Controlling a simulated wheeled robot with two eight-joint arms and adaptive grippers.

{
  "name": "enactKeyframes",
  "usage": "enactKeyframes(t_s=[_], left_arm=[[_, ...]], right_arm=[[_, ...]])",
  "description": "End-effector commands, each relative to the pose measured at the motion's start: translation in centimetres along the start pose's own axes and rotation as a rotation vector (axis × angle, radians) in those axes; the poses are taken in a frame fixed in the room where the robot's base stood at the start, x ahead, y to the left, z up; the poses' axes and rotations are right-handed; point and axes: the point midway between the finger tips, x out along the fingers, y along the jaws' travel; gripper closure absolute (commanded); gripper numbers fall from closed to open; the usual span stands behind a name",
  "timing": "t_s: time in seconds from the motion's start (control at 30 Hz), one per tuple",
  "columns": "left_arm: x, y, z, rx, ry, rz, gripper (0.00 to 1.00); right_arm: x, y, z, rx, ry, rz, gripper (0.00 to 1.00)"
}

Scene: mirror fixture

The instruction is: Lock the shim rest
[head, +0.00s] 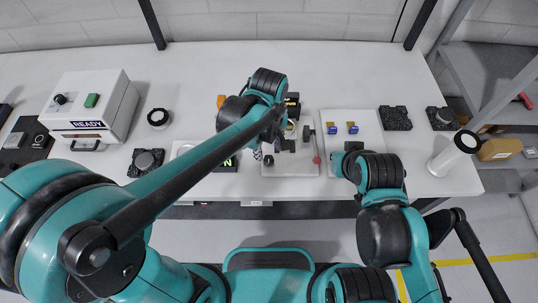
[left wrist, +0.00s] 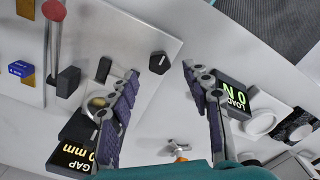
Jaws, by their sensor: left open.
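The mirror fixture is a pale plate (head: 290,168) in the middle of the bench, with dark blocks and a red-ended lever (head: 317,159). My left gripper (head: 267,147) is over its left part, partly hidden by my arm. In the left wrist view the left gripper (left wrist: 160,72) is open and empty. A black hexagonal knob (left wrist: 158,62) shows between and beyond its fingers, apart from both. A dark upright block (left wrist: 68,80) and a round brass part (left wrist: 97,104) are beside the left finger. I cannot tell which part is the shim rest.
A GAP display (left wrist: 75,155) and a LOAD display (left wrist: 236,98) flank the left gripper. A second plate (head: 368,118) bears two blue-and-gold pieces. A white READY box (head: 95,100) stands at left, a white cylinder (head: 455,150) at right. The bench back is clear.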

Motion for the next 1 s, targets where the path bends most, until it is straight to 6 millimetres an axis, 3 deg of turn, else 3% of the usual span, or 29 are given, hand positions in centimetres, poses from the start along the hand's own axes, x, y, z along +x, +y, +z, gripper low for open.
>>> enactKeyframes(t_s=[0.1,0.3,0.63,0.83,1.0], left_arm=[[2.4,0.1,-0.1,0.000,0.000,0.001,0.51],[4.5,0.0,-0.1,0.001,0.001,0.001,0.51],[4.9,0.0,-0.1,0.001,0.001,0.002,0.51],[4.8,0.0,-0.1,0.001,0.001,0.002,1.00],[4.8,0.0,-0.1,0.002,0.001,0.002,1.00]], right_arm=[[0.9,0.0,0.6,0.000,0.000,0.000,1.00],[1.4,0.0,1.0,0.000,0.000,0.000,1.00],[1.5,0.0,1.0,0.000,0.000,0.000,1.00],[1.5,0.0,1.0,0.000,0.000,0.000,1.00],[1.5,0.0,1.0,0.000,0.000,0.000,1.00]])
